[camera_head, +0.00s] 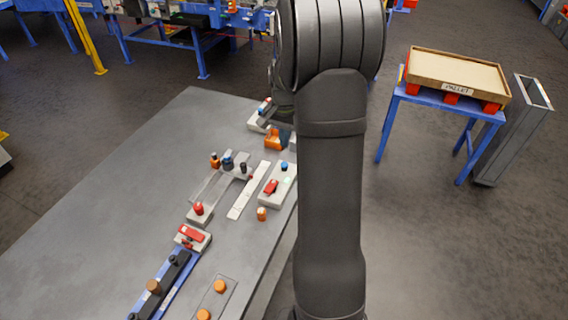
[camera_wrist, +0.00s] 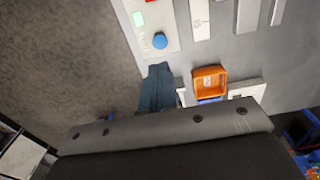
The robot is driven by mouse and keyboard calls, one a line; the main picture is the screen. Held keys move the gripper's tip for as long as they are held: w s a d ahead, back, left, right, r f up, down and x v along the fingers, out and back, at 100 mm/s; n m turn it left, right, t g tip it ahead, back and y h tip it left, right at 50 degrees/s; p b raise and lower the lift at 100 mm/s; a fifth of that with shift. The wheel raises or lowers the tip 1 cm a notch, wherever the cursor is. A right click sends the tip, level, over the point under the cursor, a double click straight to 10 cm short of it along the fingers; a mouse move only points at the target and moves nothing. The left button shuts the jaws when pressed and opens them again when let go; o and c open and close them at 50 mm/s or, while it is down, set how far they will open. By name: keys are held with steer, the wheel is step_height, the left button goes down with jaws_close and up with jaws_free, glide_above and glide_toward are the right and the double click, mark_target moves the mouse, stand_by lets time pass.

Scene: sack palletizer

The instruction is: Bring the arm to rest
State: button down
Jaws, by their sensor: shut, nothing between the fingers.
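My arm rises through the middle of the head view and bends over at the top. My gripper (camera_head: 276,117) shows only in part there, dark, left of the arm and above the far right edge of the grey table (camera_head: 120,190). Its fingers are shut with nothing between them. In the wrist view a wide dark bar with screws, part of my gripper, fills the bottom. Beyond it are an orange tray (camera_wrist: 209,82) and a blue-grey piece (camera_wrist: 157,90) at the table edge; I cannot tell what that piece is.
A control box with a blue button (camera_wrist: 160,41) stands close by; the head view shows it too (camera_head: 277,186). Small fixtures and a blue rail (camera_head: 165,285) line the table's right side. A pallet tray (camera_head: 457,75) sits on a blue stand at right. The table's left is clear.

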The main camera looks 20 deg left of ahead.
steer(key=shift+f, duration=3.9)
steer(key=shift+r, duration=0.1)
steer(key=shift+r, duration=1.55)
steer(key=shift+f, duration=1.65)
